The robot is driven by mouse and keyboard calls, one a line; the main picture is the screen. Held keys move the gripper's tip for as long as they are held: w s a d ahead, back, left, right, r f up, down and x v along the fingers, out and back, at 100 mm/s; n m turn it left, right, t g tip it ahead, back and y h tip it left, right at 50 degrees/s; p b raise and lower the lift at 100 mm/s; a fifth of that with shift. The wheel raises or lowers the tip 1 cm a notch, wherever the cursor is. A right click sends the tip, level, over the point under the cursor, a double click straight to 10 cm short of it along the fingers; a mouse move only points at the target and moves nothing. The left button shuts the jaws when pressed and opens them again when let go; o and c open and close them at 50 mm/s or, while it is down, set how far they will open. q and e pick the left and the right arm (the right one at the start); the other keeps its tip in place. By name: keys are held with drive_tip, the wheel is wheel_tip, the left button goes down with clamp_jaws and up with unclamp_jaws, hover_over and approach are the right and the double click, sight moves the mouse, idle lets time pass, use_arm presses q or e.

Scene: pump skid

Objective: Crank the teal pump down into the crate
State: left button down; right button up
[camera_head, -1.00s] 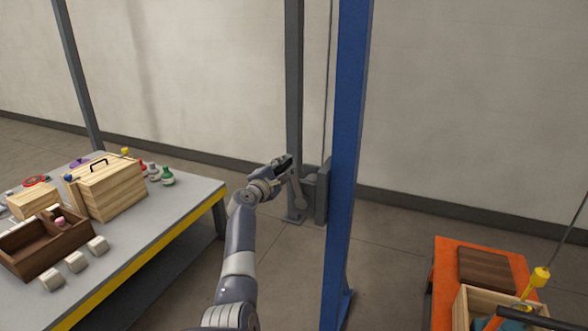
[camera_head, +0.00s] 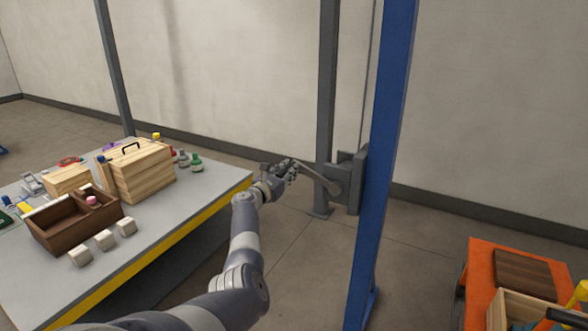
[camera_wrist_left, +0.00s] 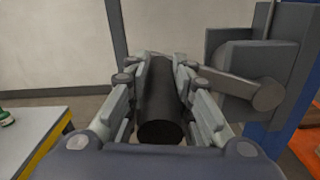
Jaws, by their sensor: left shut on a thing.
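My left gripper (camera_head: 284,171) is shut on the black crank handle (camera_wrist_left: 160,105), with its fingers on both sides of it. The grey crank arm (camera_head: 318,179) runs from the handle to the grey winch (camera_head: 350,182) on the blue post. The crank arm also shows large in the left wrist view (camera_wrist_left: 240,86). The light wooden crate (camera_head: 497,313) stands at the bottom right on an orange surface. Only a sliver of the teal pump (camera_head: 543,325) shows at the crate, so its height there cannot be told. A yellow hook piece (camera_head: 580,292) is above it. My right gripper is not in view.
The blue post (camera_head: 383,170) stands right of the winch, and a grey post (camera_head: 327,100) behind it. A grey table (camera_head: 205,200) with a wooden box, a dark tray and several small items is on the left. The floor between table and post is clear.

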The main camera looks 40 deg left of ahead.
use_arm(q)
wheel_tip(320, 180, down, 10)
drive_tip(key=n+b, duration=0.4)
drive_tip(key=n, duration=0.3)
drive_tip(key=shift+f, duration=0.15)
drive_tip(key=c, duration=1.4)
unclamp_jaws()
drive_tip(key=shift+o, duration=0.2)
drive_tip(key=v, duration=1.2)
drive_tip(key=shift+a, duration=0.1)
